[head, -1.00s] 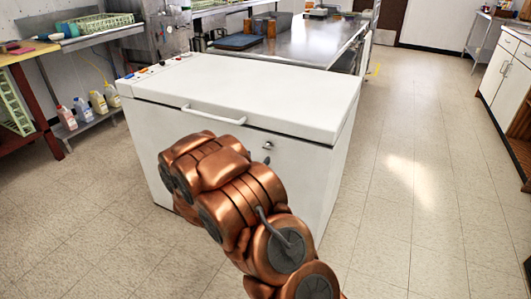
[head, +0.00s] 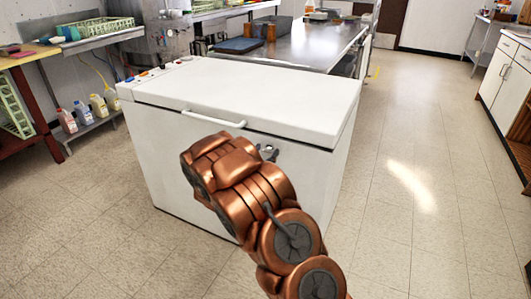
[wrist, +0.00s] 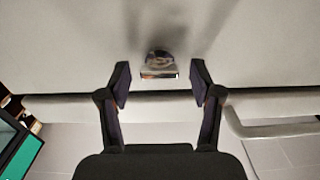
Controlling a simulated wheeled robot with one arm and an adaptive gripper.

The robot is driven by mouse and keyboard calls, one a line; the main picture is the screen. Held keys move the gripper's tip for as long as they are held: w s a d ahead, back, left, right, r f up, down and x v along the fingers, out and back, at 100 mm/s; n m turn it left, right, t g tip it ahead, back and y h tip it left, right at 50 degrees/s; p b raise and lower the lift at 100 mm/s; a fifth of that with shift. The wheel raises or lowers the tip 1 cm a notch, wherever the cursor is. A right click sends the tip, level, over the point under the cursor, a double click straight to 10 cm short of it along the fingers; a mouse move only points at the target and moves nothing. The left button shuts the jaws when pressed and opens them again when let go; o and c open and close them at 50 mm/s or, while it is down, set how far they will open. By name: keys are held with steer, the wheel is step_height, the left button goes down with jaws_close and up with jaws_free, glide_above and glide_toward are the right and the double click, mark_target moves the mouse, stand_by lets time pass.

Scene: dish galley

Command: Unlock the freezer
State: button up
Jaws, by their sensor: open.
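The white freezer (head: 250,95) is a chest type with its lid shut and a long white handle (head: 213,118) on its front. A small metallic lock piece (head: 268,147) sits on the front, right of the handle. In the wrist view this lock piece (wrist: 158,66) sticks out from the white face. My gripper (wrist: 160,82) is open, with one dark finger on each side of the lock piece and a gap on both sides.
A steel table (head: 300,45) stands behind the freezer. A shelf with several bottles (head: 97,104) is at the left, and white cabinets (head: 506,75) are at the right. The tiled floor right of the freezer is clear.

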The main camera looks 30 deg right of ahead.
steer(key=shift+c, duration=0.2)
steer(key=c, duration=1.1)
